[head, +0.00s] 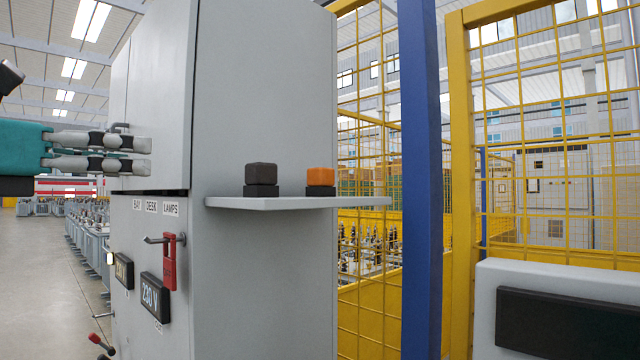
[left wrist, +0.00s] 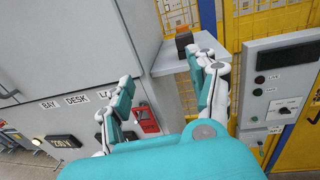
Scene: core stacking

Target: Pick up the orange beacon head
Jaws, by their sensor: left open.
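The orange beacon head (head: 320,176) is a small block sitting on a dark base on a grey shelf (head: 285,203), right of a dark block (head: 260,173). My left gripper (head: 148,155) is at the left of the head view, pointing right, level with the cabinet's upper part and well left of the shelf. In the left wrist view the gripper (left wrist: 165,75) is open and empty, its fingers spread apart. My right gripper is not in view.
A tall grey cabinet (head: 262,95) carries the shelf and has a red handle tag (head: 169,262) on its front. A blue post (head: 421,180) and yellow mesh fence (head: 460,150) stand right of it. A grey panel box (head: 560,270) is at lower right. Air above the shelf is clear.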

